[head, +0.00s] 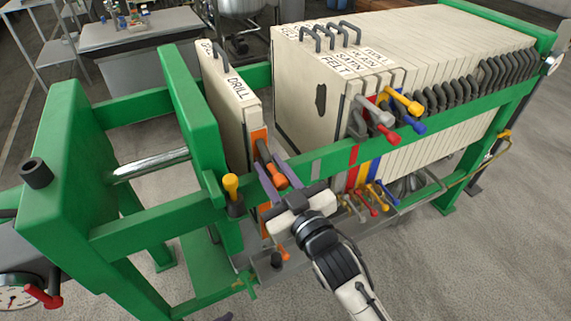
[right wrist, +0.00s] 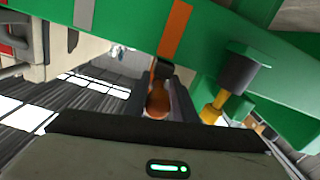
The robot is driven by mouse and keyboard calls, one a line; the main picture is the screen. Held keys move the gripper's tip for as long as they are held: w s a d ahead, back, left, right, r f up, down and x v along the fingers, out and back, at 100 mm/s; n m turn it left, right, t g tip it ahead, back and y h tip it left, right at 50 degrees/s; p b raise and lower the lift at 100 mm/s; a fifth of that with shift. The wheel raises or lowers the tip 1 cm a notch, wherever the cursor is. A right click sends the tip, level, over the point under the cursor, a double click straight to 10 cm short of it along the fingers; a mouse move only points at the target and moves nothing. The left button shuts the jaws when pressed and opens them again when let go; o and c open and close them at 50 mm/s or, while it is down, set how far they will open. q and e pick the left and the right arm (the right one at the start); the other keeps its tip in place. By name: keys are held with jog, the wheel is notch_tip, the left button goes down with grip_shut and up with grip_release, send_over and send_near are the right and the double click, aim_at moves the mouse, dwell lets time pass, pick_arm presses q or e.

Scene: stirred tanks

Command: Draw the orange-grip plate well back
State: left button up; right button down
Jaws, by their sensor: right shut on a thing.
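The orange-grip plate (head: 232,100), a cream slab marked DRILL with an orange strip, stands upright on the green rails. It is apart from the plate stack, with a clear gap to its right, and close to the green pressing plate on its left. My right gripper (head: 277,177) reaches over the near rail and is shut on the orange grip (head: 272,168). In the right wrist view, the orange grip (right wrist: 158,100) lies between the fingers. A small purplish tip at the bottom edge of the head view may be my left gripper (head: 222,317); its state does not show.
The plate stack (head: 440,50) fills the right part of the frame, with grey, red, yellow and blue grips at its near end. The green pressing plate (head: 190,105) is at left.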

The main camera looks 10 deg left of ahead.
aim_at(282, 188)
jog(key=shift+s+a, duration=0.1)
dwell(0.3)
jog(key=c, duration=1.5)
grip_release()
jog(key=shift+c, duration=0.2)
jog(key=v, duration=1)
jog(key=shift+s, duration=0.1)
